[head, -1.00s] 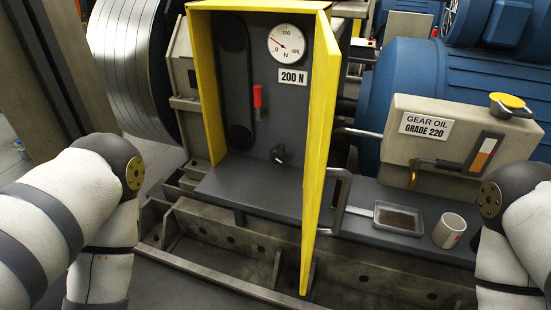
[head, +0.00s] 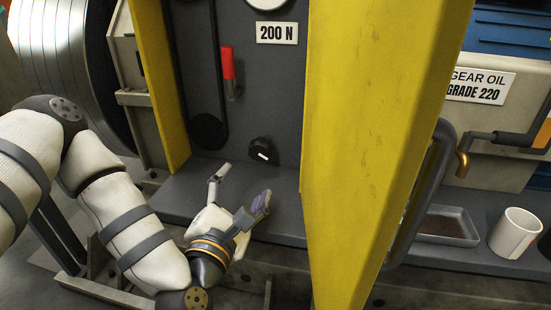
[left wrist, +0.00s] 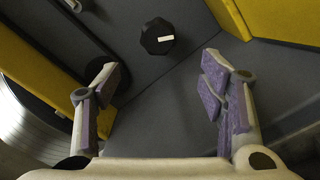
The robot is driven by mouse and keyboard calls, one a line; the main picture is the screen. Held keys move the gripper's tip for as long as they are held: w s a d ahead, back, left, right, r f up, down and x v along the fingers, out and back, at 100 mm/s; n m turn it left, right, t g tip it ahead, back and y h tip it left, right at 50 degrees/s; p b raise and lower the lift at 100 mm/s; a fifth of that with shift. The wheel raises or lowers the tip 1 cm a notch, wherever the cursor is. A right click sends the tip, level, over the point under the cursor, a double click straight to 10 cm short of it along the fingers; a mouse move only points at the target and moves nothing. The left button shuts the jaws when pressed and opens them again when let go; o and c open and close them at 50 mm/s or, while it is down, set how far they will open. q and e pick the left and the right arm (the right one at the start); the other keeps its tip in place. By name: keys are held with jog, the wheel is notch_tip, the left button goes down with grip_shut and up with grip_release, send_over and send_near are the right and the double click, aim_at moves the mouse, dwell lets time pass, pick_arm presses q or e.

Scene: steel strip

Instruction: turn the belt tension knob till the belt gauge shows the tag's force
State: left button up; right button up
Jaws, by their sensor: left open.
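The belt tension knob (head: 263,151) is a black round knob with a white mark, low on the dark panel inside the open yellow cabinet. In the left wrist view the knob (left wrist: 157,37) lies ahead, beyond the fingertips. The tag (head: 277,33) reads 200 N. Only the bottom edge of the belt gauge (head: 268,3) shows at the top of the head view, so its needle is hidden. My left gripper (head: 240,187) is open and empty, below and in front of the knob, not touching it. In the left wrist view its fingers (left wrist: 163,90) are spread wide. My right gripper is not in view.
The yellow door (head: 370,150) stands open to the right of the knob. A red handle (head: 228,68) sits up and left on the panel. A tray (head: 447,239) and a white mug (head: 514,234) stand right of the door. The shelf before the knob is clear.

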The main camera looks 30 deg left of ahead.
aim_at(257, 155)
pick_arm(q)
jog(key=x, duration=1.1)
jog(key=shift+w+r+b, duration=0.1)
jog(key=shift+w+b, duration=0.15)
jog(key=shift+b, duration=0.05)
jog(key=shift+c, duration=0.5)
jog(key=c, duration=1)
